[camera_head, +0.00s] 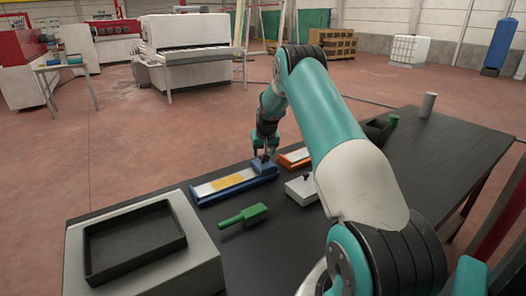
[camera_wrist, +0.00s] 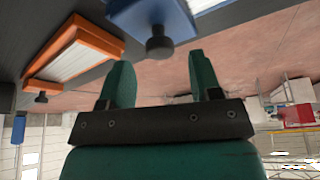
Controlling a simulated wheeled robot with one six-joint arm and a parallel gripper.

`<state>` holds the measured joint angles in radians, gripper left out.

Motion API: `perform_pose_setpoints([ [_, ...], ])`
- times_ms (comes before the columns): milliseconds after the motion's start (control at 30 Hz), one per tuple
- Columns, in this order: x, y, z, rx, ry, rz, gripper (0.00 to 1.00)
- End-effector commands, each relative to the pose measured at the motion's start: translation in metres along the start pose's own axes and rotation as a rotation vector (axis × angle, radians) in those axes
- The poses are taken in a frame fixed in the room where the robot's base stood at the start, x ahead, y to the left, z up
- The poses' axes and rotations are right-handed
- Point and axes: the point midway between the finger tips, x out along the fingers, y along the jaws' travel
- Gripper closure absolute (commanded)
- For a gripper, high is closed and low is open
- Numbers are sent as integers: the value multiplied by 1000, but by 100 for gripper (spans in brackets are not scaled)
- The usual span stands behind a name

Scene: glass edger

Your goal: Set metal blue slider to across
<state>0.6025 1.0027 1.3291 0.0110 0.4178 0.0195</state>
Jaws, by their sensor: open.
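The blue slider (camera_head: 234,187) lies on the dark table, a long blue tray with a white and yellow strip. Its blue block (camera_head: 264,165) stands at the track's right end in the head view. In the wrist view the block (camera_wrist: 148,16) carries a dark round knob (camera_wrist: 159,46). My gripper (camera_head: 264,152) is just above the block in the head view. In the wrist view my gripper (camera_wrist: 159,75) is open, with the knob in line with the gap between its fingers. I cannot tell how deep the knob sits between them.
An orange slider (camera_head: 295,158) lies close to the right, also in the wrist view (camera_wrist: 72,55). A white block with a knob (camera_head: 301,190), a green brush-like tool (camera_head: 243,215) and a black tray (camera_head: 135,243) on a grey box are nearer. A grey cylinder (camera_head: 428,105) stands far right.

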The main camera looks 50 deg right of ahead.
Motion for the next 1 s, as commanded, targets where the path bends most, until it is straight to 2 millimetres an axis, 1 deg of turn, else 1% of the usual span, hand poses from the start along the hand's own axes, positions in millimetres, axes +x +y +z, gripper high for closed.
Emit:
perform_pose_setpoints([
  [100, 15, 0, -1, 0, 0, 0, 42],
  [233, 25, 0, -1, 0, 1, 0, 42],
  [333, 29, 0, 0, 0, 0, 0, 42],
  [567, 30, 0, 0, 0, 1, 0, 42],
  [667, 29, 0, 0, 0, 1, 0, 63],
  [700, 29, 0, 0, 0, 1, 0, 72],
  [767, 29, 0, 0, 0, 1, 0, 86],
  [800, 29, 0, 0, 0, 1, 0, 95],
  [833, 29, 0, 0, 0, 1, 0, 100],
  [1000, 29, 1, 0, 2, 0, 1, 100],
])
